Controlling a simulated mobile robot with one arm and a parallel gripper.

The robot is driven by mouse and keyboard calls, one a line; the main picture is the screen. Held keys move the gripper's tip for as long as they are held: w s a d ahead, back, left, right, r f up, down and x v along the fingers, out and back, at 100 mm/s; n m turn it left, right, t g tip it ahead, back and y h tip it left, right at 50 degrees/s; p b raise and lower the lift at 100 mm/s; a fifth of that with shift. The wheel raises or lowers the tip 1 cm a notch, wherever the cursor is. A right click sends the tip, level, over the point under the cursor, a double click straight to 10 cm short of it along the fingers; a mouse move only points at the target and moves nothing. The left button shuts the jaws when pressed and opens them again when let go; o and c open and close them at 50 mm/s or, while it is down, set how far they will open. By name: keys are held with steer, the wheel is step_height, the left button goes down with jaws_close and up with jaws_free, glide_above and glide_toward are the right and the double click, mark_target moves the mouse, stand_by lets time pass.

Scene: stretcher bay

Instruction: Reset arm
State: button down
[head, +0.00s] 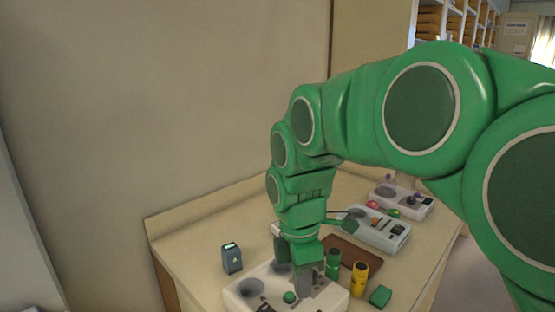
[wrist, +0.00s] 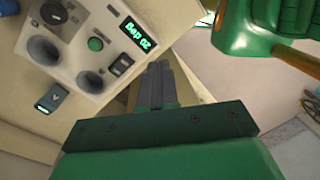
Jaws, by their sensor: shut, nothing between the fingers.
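My green arm reaches over the counter from the right in the head view and bends down at its end. My gripper (head: 308,284) points down at the near part of the counter, in front of a white device (head: 243,293). In the wrist view my gripper (wrist: 158,75) shows two grey fingers lying together, with nothing between them. The white device (wrist: 60,62) lies upper left of the fingertips there, with round cups, a green button and a lit green display. In the head view my gripper hides part of it; I cannot tell whether they touch.
A blue-grey box (head: 232,258) stands left of the white device. Right of it are a green cylinder (head: 333,262), a yellow cylinder (head: 359,279) and a green block (head: 380,296). A second device (head: 377,236) and a third (head: 415,205) sit farther back. A wall rises behind.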

steer(key=s+d+f+m, duration=0.3)
steer(key=s+d+m, duration=0.2)
steer(key=s+m, duration=0.5)
steer(key=s+d+f+m, duration=0.3)
steer(key=s+d+m, duration=0.2)
steer(key=s+m, duration=0.4)
steer(key=shift+s+d+f+m+g+y, duration=0.2)
steer(key=shift+s+m+g+y, duration=0.15)
steer(key=shift+m, duration=0.55)
